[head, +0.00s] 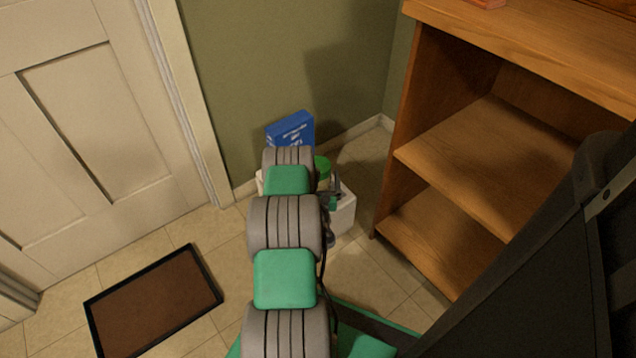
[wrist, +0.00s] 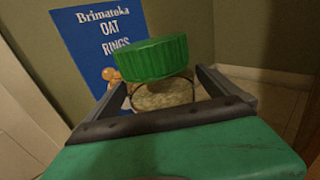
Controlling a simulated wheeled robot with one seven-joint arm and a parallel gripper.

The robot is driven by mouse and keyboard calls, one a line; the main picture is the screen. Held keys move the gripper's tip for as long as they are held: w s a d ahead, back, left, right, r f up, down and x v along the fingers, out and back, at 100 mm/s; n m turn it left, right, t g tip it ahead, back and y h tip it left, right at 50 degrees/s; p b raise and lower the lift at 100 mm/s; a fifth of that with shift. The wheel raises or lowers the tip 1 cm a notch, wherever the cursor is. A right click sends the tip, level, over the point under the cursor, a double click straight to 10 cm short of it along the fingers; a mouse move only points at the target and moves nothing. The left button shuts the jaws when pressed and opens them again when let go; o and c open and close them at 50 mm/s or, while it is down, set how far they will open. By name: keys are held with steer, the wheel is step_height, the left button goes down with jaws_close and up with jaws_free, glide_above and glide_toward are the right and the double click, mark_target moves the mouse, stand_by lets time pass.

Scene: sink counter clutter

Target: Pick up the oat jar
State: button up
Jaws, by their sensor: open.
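The oat jar has a ridged green lid and a clear body with pale oats inside. In the wrist view the jar (wrist: 158,62) stands between and just beyond the fingers of my gripper (wrist: 163,78). The fingers are open, one on each side of the jar's body below the lid; I cannot tell whether either touches it. In the head view only part of the jar's green lid (head: 323,170) shows beside my arm, with the dark fingers of my gripper (head: 336,190) close to it. My arm hides most of the jar there.
A blue oat rings box (head: 291,131) stands behind the jar near the wall; it also fills the upper left of the wrist view (wrist: 92,45). A wooden shelf unit (head: 398,170) stands right; a brown mat (head: 155,305) lies left.

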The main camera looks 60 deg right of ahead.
steer(key=shift+c, duration=0.2)
steer(key=c, duration=1.8)
steer(key=shift+r, duration=0.1)
steer(key=shift+c, duration=0.7)
